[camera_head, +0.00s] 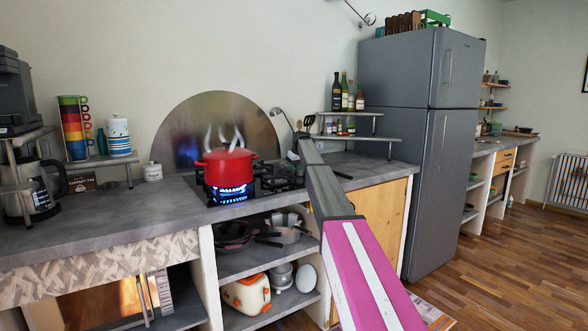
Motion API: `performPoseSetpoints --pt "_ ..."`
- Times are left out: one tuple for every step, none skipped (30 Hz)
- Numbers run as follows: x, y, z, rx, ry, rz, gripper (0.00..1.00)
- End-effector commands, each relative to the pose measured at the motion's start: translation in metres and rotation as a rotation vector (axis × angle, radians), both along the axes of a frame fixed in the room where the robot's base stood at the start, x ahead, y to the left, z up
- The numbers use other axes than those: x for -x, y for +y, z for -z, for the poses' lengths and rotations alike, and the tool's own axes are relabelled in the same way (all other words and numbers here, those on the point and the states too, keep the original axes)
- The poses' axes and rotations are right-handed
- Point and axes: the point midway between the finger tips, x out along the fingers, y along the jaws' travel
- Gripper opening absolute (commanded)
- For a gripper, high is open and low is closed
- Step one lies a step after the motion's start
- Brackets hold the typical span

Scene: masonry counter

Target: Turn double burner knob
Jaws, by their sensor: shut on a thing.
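The gas cooktop (272,188) is set into the grey counter. Its left burner is lit, with blue flames (228,196) under a red pot (227,169) that gives off steam. The right part of the cooktop shows dark grates and no flame that I can see. My arm (335,187) reaches up from the lower right and crosses in front of the cooktop's right end. My gripper is hidden behind the arm. The double burner knob cannot be made out, and I cannot tell its setting.
A round metal splash plate (190,125) stands behind the cooktop. Bottles (344,92) stand on a small shelf right of it. A grey fridge (420,150) closes off the right end. Pans (234,234) and a toaster (247,294) sit on shelves below.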

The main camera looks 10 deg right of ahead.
Motion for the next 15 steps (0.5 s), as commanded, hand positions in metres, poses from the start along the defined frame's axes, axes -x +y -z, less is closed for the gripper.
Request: performPoseSetpoints --pt "0.0014 0.0012 0.0001 0.0 0.001 0.044 0.13" --pt "0.0013 0.0013 0.0001 0.001 0.001 0.073 0.13" --pt "0.0012 0.0017 0.0001 0.0 0.0 0.112 0.13" --pt "0.0011 0.0018 0.0 0.0 0.0 0.14 0.13" --pt "0.0012 0.0019 0.0001 0.001 0.0 0.168 0.13" --pt "0.0012 0.002 0.0001 0.0 0.0 0.206 0.13" --pt "0.0012 0.0019 0.0001 0.001 0.001 0.234 0.13" --pt "0.0012 0.002 0.0001 0.001 0.001 0.263 0.13" --pt "0.0011 0.0018 0.0 0.001 0.0 0.3 0.13" --pt "0.001 0.0018 0.0001 0.001 -0.001 0.329 0.13" --pt "0.001 0.0019 0.0001 0.0 0.0 0.357 0.13" --pt "0.0009 0.0018 0.0001 0.001 -0.001 0.396 0.13" --pt "0.0008 0.002 0.0 0.0 0.0 0.425 0.13" --pt "0.0007 0.002 -0.0001 0.0 0.0 0.453 0.13" --pt "0.0007 0.0023 0.0 0.0 0.0 0.492 0.13"
